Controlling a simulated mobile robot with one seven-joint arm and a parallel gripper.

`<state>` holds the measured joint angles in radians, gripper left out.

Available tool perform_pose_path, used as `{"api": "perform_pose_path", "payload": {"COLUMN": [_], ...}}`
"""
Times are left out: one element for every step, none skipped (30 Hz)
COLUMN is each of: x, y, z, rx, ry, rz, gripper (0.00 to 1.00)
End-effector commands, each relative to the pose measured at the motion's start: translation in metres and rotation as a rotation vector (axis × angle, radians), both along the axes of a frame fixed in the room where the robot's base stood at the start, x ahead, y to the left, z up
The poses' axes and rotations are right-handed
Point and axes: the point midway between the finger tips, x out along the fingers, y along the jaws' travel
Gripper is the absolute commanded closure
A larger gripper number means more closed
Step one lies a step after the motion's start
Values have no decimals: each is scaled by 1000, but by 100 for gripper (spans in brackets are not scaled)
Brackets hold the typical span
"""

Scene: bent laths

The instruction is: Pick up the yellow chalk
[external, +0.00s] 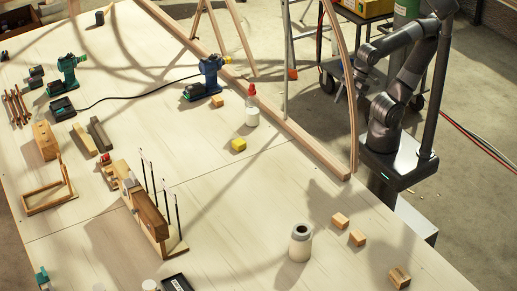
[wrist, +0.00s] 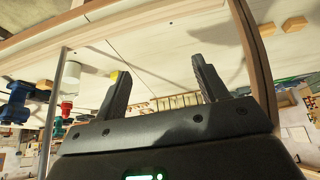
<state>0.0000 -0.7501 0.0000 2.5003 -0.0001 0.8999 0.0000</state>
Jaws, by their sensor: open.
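A small yellow block (external: 238,145), the only clearly yellow loose piece and likely the chalk, lies on the pale table near its middle, left of the long wooden lath. In the wrist view a small yellow patch (wrist: 114,75) shows beside the left finger, mostly hidden by it. My gripper (wrist: 160,66) is open, with nothing between its fingers. In the external view my gripper (external: 341,91) is at the right, beyond the bent lath and well away from the yellow block.
A bent lath (external: 352,100) and a long straight lath (external: 300,138) stand between my arm and the table's middle. A red-capped bottle (external: 252,108) and a blue drill (external: 210,72) are near the yellow block. Wooden blocks (external: 357,238) and a pale jar (external: 300,245) are nearer the front.

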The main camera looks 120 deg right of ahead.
Motion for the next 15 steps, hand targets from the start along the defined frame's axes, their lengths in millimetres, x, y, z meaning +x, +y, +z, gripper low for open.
{"api": "perform_pose_path", "payload": {"x": [1, 2, 4, 7, 11, 18, 24, 31, 42, 50, 59, 70, 79, 88, 99], "y": [0, 0, -1, -2, -3, -4, -6, -9, -12, -16, -19, -24, -28, -33, -39], "z": [0, 1, 1, 2, 3, 4, 6, 7, 8, 9, 10, 11, 11, 11, 10], "rx": [2, 8, 20, 35, 54, 87, 115, 149, 198, 236, 276, 327, 365, 404, 453], "ry": [1, 2, 4, 6, 11, 17, 22, 28, 36, 42, 48, 58, 65, 70, 79], "rz": [-4, -13, -33, -56, -87, -141, -190, -246, -332, -398, -468, -564, -634, -706, -801], "gripper": [34, 34, 34, 34, 34, 34, 34, 34, 34, 34, 34, 34, 34, 34, 34]}}
